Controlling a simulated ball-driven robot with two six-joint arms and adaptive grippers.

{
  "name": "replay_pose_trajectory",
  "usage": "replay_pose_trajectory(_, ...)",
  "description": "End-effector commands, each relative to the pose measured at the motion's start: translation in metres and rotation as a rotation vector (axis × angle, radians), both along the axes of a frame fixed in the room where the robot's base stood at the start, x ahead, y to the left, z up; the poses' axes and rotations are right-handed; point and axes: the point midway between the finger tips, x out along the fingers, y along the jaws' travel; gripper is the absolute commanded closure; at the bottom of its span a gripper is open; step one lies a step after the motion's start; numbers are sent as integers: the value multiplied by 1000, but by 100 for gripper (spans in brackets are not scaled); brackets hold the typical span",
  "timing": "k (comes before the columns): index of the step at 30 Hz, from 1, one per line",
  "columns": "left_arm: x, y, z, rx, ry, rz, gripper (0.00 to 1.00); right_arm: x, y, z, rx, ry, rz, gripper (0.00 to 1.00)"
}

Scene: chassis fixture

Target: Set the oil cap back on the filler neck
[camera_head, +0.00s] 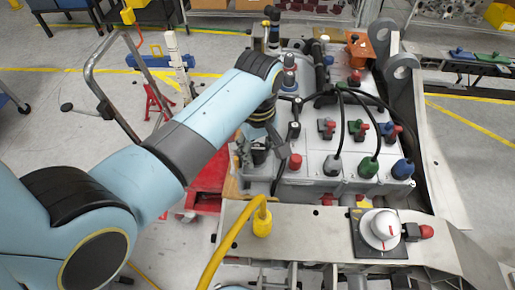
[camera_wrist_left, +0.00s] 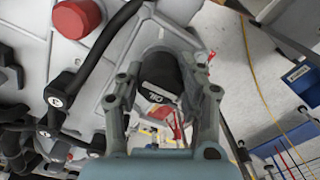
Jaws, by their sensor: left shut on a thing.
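My left gripper (camera_head: 252,160) reaches in from the left over the near left edge of the grey engine block. In the left wrist view, its two fingers (camera_wrist_left: 162,108) are shut on the black oil cap (camera_wrist_left: 158,88), which has a white "OIL" label. In the head view the cap is hard to tell from the dark gripper parts. I cannot make out the filler neck clearly, so I cannot tell whether the cap touches it. My right gripper is not in view.
A red cap (camera_head: 295,162) stands on the engine block (camera_head: 322,165) just right of the gripper. Black cables run to green and blue plugs (camera_head: 368,167) farther right. A yellow hose (camera_head: 232,235) and a white dial (camera_head: 380,230) are on the near beam.

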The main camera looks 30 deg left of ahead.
Motion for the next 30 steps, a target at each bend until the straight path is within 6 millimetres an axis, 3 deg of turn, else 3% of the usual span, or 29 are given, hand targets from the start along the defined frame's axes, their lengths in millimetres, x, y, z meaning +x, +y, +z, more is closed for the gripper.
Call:
replay_pose_trajectory(11, -1, 0, -9, 0, 2, 0, 85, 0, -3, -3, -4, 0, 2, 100)
replay_pose_trajectory(12, -1, 0, -9, 0, 2, 0, 61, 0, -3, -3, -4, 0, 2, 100)
replay_pose_trajectory(18, 0, 0, -8, 1, 1, 0, 36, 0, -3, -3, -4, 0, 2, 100)
replay_pose_trajectory(26, 0, 0, -6, 0, 0, 0, 36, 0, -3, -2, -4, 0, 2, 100)
replay_pose_trajectory(30, 0, 0, 7, 0, 0, 0, 36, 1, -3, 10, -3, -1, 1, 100)
